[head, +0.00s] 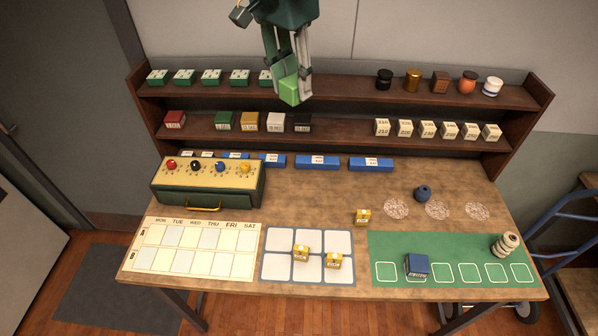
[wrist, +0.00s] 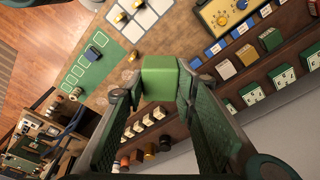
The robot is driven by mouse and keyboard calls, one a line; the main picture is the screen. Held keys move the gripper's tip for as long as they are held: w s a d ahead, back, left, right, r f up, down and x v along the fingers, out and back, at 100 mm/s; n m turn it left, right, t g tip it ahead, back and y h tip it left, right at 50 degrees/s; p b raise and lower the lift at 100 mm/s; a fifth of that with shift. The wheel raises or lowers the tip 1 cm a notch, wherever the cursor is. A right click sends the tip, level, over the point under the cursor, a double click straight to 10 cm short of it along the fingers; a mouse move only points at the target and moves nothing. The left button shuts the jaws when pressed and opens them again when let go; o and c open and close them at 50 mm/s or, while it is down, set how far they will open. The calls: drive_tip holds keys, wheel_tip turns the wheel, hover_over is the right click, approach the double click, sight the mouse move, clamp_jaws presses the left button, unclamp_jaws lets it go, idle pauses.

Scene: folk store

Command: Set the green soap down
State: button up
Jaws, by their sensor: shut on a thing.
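The green soap (head: 289,91) is a bright green block held between the fingertips of my gripper (head: 290,75). In the head view it hangs in the air in front of the upper shelf, well above the table. In the wrist view the soap (wrist: 160,78) sits at the fingertips of my gripper (wrist: 158,88), with a finger on each side. My gripper is shut on it. Nothing touches the soap from below. The fingers hide part of its sides.
The two-tier shelf (head: 340,127) holds small boxes and jars. On the table (head: 330,205) are a green drawer box (head: 207,190), a weekday chart (head: 190,247), a grid mat (head: 308,273) with yellow boxes, and a green mat (head: 395,246) with a blue block (head: 417,265). The table's middle is mostly clear.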

wheel_tip(320, 180, down, 41)
drive_tip(key=shift+w+r, duration=0.15)
idle(0.3)
drive_tip(key=shift+f, duration=2.9)
drive_tip(key=shift+f+b, duration=0.45)
drive_tip(key=shift+f, duration=1.65)
drive_tip(key=shift+f, duration=0.2)
drive_tip(key=o, duration=0.9)
